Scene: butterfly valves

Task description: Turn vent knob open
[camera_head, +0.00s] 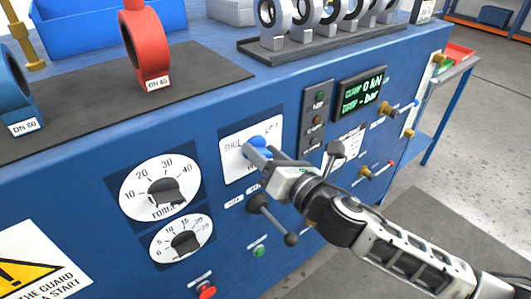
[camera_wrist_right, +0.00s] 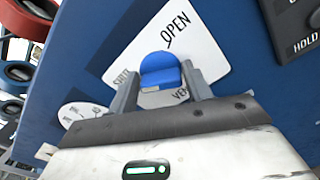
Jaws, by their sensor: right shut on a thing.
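The blue vent knob (camera_head: 257,142) sits on a white label plate (camera_head: 232,161) on the front of the blue panel. In the right wrist view the knob (camera_wrist_right: 160,69) lies between the two fingers, and the plate reads OPEN, SHUT and a partly hidden word starting VEN. My right gripper (camera_head: 258,152) is at the knob and shut on it. In the wrist view the gripper's fingers (camera_wrist_right: 160,88) stand on either side of the knob. The knob's exact pointing direction is hard to tell. My left gripper is not in view.
Below the plate is a black lever (camera_head: 272,220). Left are the force dial (camera_head: 161,187) and a smaller dial (camera_head: 183,240). Right are a button strip (camera_head: 318,117) and a green display (camera_head: 361,94). A red ring valve (camera_head: 147,45) stands on top.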

